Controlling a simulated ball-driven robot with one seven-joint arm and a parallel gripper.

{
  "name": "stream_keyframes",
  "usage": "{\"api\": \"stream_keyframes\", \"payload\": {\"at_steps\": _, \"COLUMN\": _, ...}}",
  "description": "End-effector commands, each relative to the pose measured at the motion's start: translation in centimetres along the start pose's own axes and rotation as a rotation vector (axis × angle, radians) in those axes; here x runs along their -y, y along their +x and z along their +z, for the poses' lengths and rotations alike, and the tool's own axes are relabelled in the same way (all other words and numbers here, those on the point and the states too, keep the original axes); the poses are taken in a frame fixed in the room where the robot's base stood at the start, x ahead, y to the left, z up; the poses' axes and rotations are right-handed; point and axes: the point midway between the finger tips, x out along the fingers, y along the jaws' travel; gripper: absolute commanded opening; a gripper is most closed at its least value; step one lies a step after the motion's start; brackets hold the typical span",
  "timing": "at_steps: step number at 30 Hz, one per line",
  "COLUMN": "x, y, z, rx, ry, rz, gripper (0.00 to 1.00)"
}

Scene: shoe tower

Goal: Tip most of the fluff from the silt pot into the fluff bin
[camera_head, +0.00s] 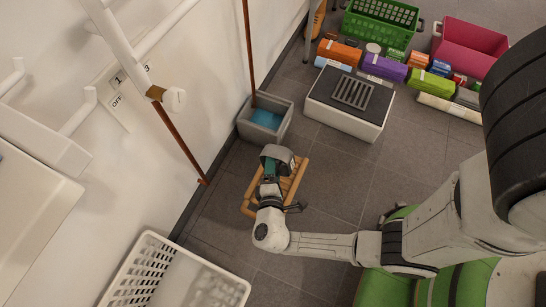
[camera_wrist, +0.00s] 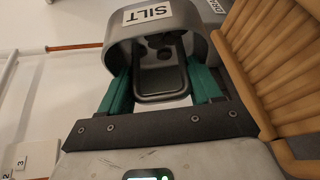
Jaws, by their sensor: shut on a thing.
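The silt pot (camera_wrist: 195,22) is grey and has a white "SILT" label in the wrist view. In the head view the pot (camera_head: 277,153) is near the middle, above a slatted wooden rack. My gripper (camera_head: 270,168) is shut on the pot's handle; the green fingers (camera_wrist: 160,85) stand on both sides of it in the wrist view. The pot's contents are not clearly visible. No bin carries a readable fluff label, so I cannot tell which is the fluff bin.
A grey square tub (camera_head: 285,127) with blue inside stands by the wall, just beyond the pot. A white box (camera_head: 340,117) with a grate is to its right. The wooden rack (camera_head: 299,171) lies beneath my gripper. A white basket (camera_head: 150,270) is lower left. Colourful packages and crates line the back.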

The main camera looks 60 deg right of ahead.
Motion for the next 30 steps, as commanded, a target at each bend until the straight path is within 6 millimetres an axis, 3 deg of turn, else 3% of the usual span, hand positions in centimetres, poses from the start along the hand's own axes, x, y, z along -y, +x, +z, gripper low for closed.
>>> {"api": "stream_keyframes", "payload": {"at_steps": 30, "x": -2.0, "y": 0.1, "z": 0.7, "rx": -0.101, "ry": 0.148, "rz": -0.355, "gripper": 0.09}}
